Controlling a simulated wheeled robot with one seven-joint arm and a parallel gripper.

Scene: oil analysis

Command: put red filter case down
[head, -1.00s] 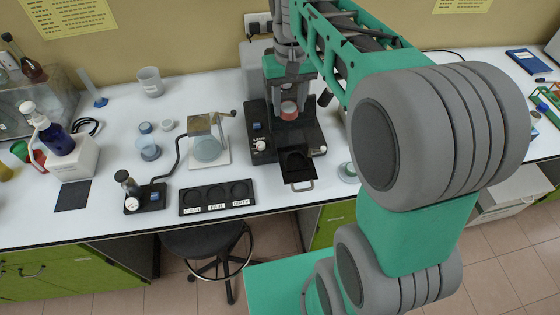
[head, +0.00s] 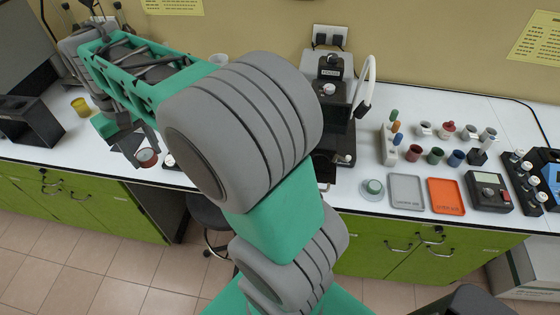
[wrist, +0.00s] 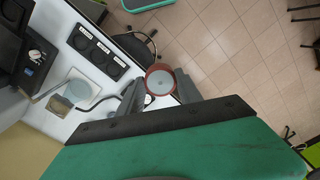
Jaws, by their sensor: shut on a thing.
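The red filter case (head: 147,158) is a small round red-rimmed piece with a pale centre, held up near the bench's front edge at the left of the head view. My gripper (head: 136,148) is shut on it. In the wrist view the red filter case (wrist: 160,80) sits between the two dark fingers of my gripper (wrist: 159,92), with its round face towards the camera. Behind it are floor and bench edge, so it is clear of any surface there. The three-well black tray (wrist: 97,53) lies on the bench, apart from the case.
In the head view a grey tray (head: 407,192), an orange tray (head: 446,196) and a black meter (head: 488,191) stand on the right bench. A black device (head: 29,119) and a yellow cup (head: 80,106) are at left. A stool (wrist: 142,43) stands below the bench edge.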

